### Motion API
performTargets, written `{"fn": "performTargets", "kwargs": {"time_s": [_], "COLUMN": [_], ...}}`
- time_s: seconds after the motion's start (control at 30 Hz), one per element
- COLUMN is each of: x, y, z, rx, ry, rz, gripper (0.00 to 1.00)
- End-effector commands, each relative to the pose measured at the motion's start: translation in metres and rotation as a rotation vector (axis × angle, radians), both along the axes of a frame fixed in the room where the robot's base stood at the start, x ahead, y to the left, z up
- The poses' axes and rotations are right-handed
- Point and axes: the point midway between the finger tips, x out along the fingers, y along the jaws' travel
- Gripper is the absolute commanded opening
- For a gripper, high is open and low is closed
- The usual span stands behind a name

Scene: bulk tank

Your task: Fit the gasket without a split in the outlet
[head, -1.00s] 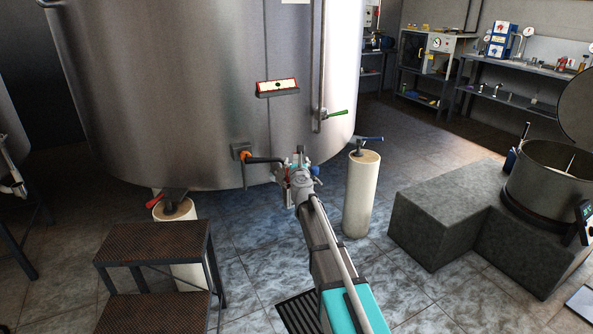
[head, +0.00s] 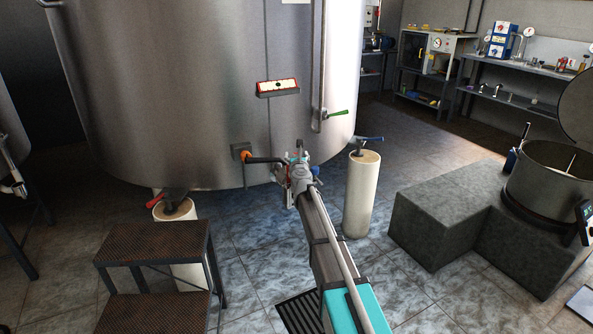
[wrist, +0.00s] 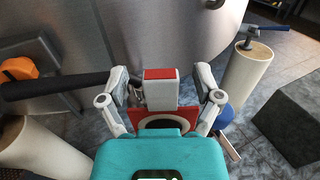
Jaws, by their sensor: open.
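The big steel tank (head: 200,90) stands upright in the head view. At its lower front is an outlet fitting (head: 241,151) with an orange part (head: 246,156) and a black bar running right toward my gripper (head: 298,160). The wrist view shows the orange part (wrist: 18,69) and black bar (wrist: 70,86) at left. My gripper (wrist: 161,73) is open, its fingers apart at the tank's foot. A pale block with a red top (wrist: 160,75) shows between the fingers; I cannot tell whether it touches them. I cannot pick out a gasket, and the outlet's mouth is hidden.
White pillars stand left (head: 178,212) and right (head: 361,190) of my arm. A step stool (head: 155,243) is at front left. A grey stepped block (head: 440,215) and an open round vessel (head: 550,180) are at right. Shelves (head: 520,70) line the back.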

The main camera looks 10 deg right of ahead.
Motion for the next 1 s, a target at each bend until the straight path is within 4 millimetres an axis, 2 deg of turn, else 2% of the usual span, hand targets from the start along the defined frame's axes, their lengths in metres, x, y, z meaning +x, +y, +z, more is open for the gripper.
{"fn": "performTargets", "kwargs": {"time_s": [0.07, 0.4, 0.5, 1.0], "x": [0.0000, 0.0000, -0.0001, 0.0000], "y": [0.0000, -0.0007, -0.0008, -0.0007], "z": [0.0000, 0.0000, 0.0000, 0.0068], "rx": [0.000, 0.000, 0.000, 0.000], "ry": [0.000, 0.000, 0.000, 0.000], "rz": [0.000, -0.001, -0.001, -0.001], "gripper": [0.79, 0.16, 0.00, 0.00]}}
